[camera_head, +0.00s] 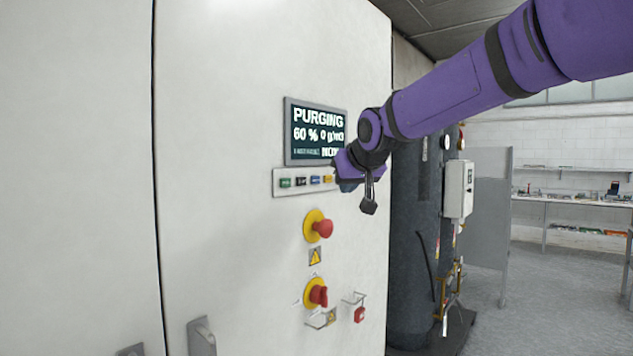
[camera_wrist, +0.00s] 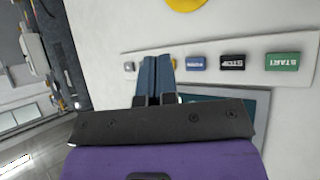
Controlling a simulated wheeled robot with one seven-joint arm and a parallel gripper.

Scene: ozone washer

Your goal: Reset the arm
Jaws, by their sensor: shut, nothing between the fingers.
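My purple arm reaches in from the upper right in the head view. My gripper (camera_head: 347,186) is at the right end of the button strip (camera_head: 283,190), just below the display (camera_head: 300,157). The display reads PURGING, 60 %. In the wrist view my gripper (camera_wrist: 157,60) has its two blue fingers shut together with nothing between them. The fingertips overlap the strip, near a yellow button that they partly hide. Whether they touch the panel I cannot tell. The blue button (camera_wrist: 196,63), black STOP button (camera_wrist: 232,62) and green START button (camera_wrist: 282,62) show beside them.
A red knob on a yellow disc (camera_head: 322,228) and a red rotary switch (camera_head: 318,296) sit below the strip. Cabinet handles (camera_head: 201,338) stick out at the lower left. A dark tank (camera_head: 410,240) with pipes stands right of the cabinet. Open floor (camera_head: 540,290) lies further right.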

